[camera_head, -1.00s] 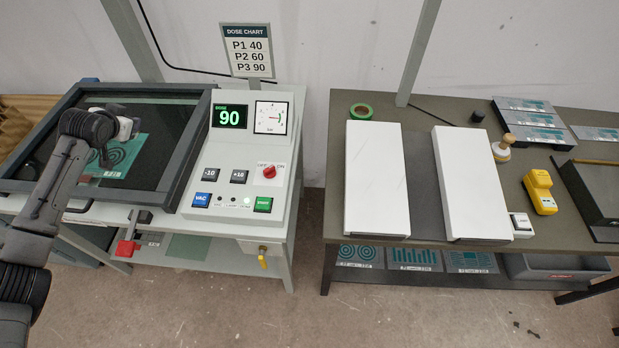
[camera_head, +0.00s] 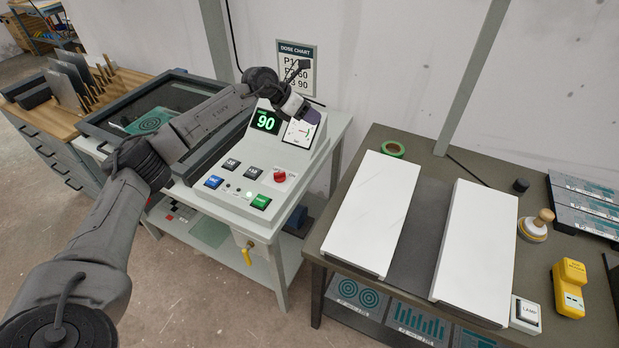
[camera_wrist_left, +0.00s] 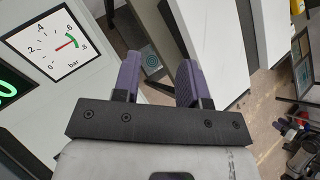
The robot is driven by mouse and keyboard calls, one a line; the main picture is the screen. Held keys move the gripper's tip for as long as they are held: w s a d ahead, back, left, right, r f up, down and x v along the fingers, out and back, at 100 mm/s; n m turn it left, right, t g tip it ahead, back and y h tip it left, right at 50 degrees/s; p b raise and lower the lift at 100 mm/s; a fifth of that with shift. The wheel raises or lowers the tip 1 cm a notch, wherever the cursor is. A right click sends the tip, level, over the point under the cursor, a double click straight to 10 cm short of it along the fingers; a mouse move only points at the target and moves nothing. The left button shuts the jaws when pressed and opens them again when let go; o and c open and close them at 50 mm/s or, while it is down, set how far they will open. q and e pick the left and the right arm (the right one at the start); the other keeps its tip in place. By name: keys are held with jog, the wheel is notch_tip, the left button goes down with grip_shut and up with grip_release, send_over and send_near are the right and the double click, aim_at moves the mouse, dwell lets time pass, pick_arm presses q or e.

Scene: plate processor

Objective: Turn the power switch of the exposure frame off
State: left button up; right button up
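The exposure frame's control panel (camera_head: 226,198) is on the bench at the middle left of the head view. The display (camera_head: 266,121) reads 90. My left gripper (camera_head: 312,115) is over the upper right of the panel, beside the gauge and above the switch, not touching the switch. In the left wrist view its two purple fingers (camera_wrist_left: 160,78) are apart with nothing between them. The knob's exact pointing is too small to tell.
A dose chart sign (camera_head: 297,62) stands behind the panel. The glass-lidded frame (camera_head: 160,104) is left of it, under my left arm. A second table (camera_head: 410,205) at the right carries white boards, a yellow device (camera_head: 569,288) and a stamp (camera_head: 537,224). A floor gap separates the tables.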

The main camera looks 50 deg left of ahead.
pick_arm(q)
jog(key=s+a+f+m+g+y, duration=0.1)
jog(key=s+a+f+g+y, duration=0.1)
jog(key=s+f+g+y, duration=0.15)
jog(key=m+g, duration=0.1)
jog(key=g, duration=0.4)
send_near(277, 173)
jog(key=shift+y, duration=0.35)
jog(key=f+b, duration=0.1)
jog(key=f, duration=0.2)
jog(key=f+b, duration=0.1)
jog(key=f, duration=0.2)
jog(key=f+b, duration=0.1)
jog(key=f, duration=0.2)
jog(key=shift+d+f, duration=0.1)
jog(key=shift+d, duration=0.25)
pick_arm(e)
jog(key=f, duration=0.3)
jog(key=shift+s+d, duration=0.1)
jog(key=shift+d, duration=0.25)
pick_arm(q)
jog(key=shift+c, duration=0.3)
grip_shut()
